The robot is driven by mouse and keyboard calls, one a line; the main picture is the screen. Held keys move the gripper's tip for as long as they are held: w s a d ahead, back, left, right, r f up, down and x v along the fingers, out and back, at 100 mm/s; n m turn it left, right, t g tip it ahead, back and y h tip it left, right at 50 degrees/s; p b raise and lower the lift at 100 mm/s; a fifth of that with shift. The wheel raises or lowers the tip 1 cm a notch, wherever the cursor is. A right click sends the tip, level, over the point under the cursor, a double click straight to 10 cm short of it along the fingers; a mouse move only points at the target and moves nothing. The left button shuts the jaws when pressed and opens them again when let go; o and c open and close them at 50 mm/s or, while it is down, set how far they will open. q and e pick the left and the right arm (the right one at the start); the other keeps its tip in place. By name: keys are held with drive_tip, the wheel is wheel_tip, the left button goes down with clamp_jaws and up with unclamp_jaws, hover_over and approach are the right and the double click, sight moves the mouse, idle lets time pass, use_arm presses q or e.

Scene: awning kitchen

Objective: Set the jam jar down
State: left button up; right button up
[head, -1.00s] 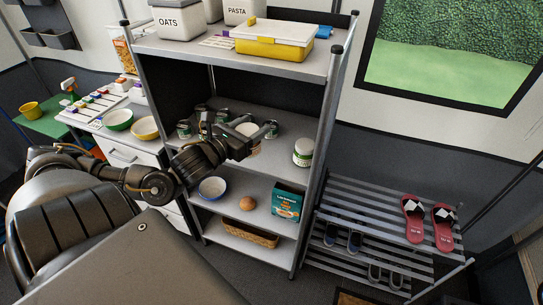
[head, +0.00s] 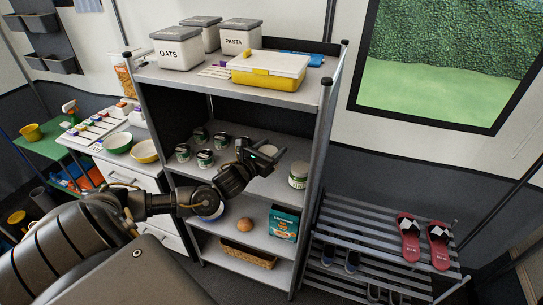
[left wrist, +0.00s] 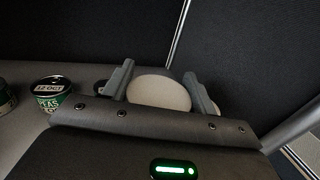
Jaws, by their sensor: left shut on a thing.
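My left gripper (head: 262,157) reaches into the middle shelf (head: 272,188) of the rack from the left. It is shut on a round jar with a pale cream lid (head: 268,150), which I take to be the jam jar. In the left wrist view the pale lid (left wrist: 160,92) sits between the two grey fingers, and the jar's body is hidden behind the gripper. I cannot tell whether its base touches the shelf. My right gripper is not in view.
Several green-labelled cans (head: 205,158) stand on the same shelf to the left; one can (left wrist: 50,95) shows in the wrist view. A white-lidded jar (head: 298,175) stands to the right near the post.

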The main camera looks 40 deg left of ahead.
use_arm(q)
drive_tip(key=shift+w+a+f, duration=0.2)
drive_tip(key=shift+w+f, duration=0.55)
drive_tip(key=shift+f, duration=0.2)
drive_tip(key=f, duration=0.1)
drive_tip(key=f+p, duration=0.1)
drive_tip(key=shift+w+d+f, duration=0.1)
drive_tip(key=shift+w+f, duration=0.15)
drive_tip(key=shift+f, duration=0.55)
drive_tip(key=shift+f, duration=0.1)
drive_tip(key=shift+f, duration=0.15)
drive_tip(key=o, duration=1.1)
drive_tip(key=shift+o, duration=0.2)
